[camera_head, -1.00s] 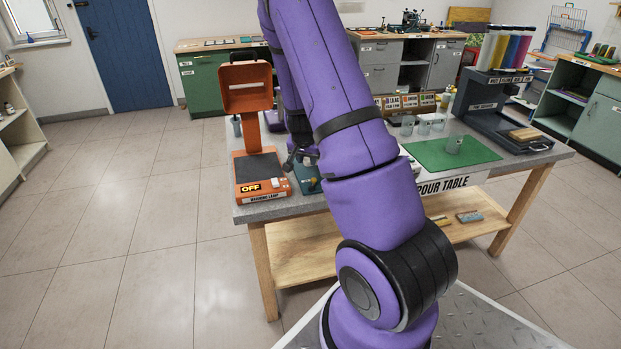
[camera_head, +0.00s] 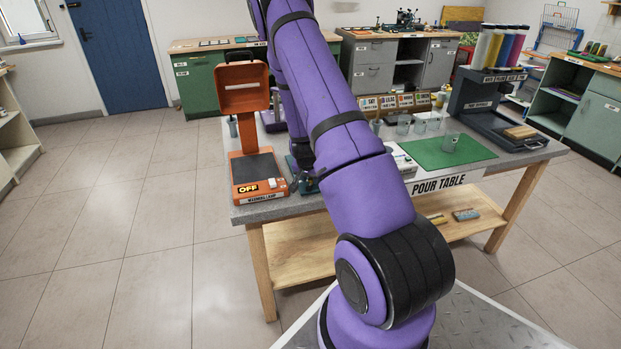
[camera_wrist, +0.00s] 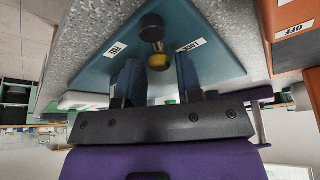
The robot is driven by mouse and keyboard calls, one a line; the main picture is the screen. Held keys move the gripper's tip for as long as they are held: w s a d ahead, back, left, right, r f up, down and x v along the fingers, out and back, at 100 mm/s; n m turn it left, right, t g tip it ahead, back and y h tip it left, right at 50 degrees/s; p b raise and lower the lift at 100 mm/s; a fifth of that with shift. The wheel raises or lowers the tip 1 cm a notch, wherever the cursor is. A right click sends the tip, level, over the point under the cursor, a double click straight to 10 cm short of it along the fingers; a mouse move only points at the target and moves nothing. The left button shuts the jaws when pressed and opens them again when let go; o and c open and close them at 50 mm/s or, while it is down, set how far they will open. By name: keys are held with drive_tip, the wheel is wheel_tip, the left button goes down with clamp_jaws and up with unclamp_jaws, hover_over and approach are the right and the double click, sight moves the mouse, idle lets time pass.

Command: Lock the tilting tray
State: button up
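A teal plate (camera_wrist: 205,50) fills the upper middle of the wrist view. It has two white labels, one apparently reading LOCK (camera_wrist: 188,46), and a black round knob (camera_wrist: 151,24) with a brass-coloured part (camera_wrist: 158,62) beside it. My gripper (camera_wrist: 157,66) is open, one dark finger on each side of the brass part, with gaps visible. I cannot tell how deep the fingers reach. In the head view the teal base (camera_head: 308,186) shows beside the orange lamp, mostly hidden by my purple arm. The tray itself cannot be made out.
The orange warming lamp (camera_head: 259,165), its display reading OFF, stands close left of the teal base; its edge shows in the wrist view (camera_wrist: 290,35). Clear cups (camera_head: 404,124), a green mat (camera_head: 455,153) and a dark device with coloured tubes (camera_head: 478,110) occupy the table's right.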

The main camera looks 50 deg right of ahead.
drive_tip(key=shift+f, duration=0.1)
drive_tip(key=shift+c, duration=0.2)
clamp_jaws()
drive_tip(key=shift+w+n, duration=0.1)
drive_tip(key=shift+n, duration=0.2)
drive_tip(key=n, duration=0.1)
drive_tip(key=n+t, duration=0.1)
drive_tip(key=shift+w+a+n+y, duration=0.1)
drive_tip(key=shift+w+n+y, duration=0.05)
drive_tip(key=shift+n+y, duration=0.15)
drive_tip(key=shift+w+a+n+t+y, duration=0.15)
drive_tip(key=shift+n+t+y, duration=0.1)
drive_tip(key=shift+n, duration=0.6)
drive_tip(key=shift+w+a+n+t+y, duration=0.15)
drive_tip(key=shift+n+t+y, duration=0.1)
drive_tip(key=shift+n, duration=0.6)
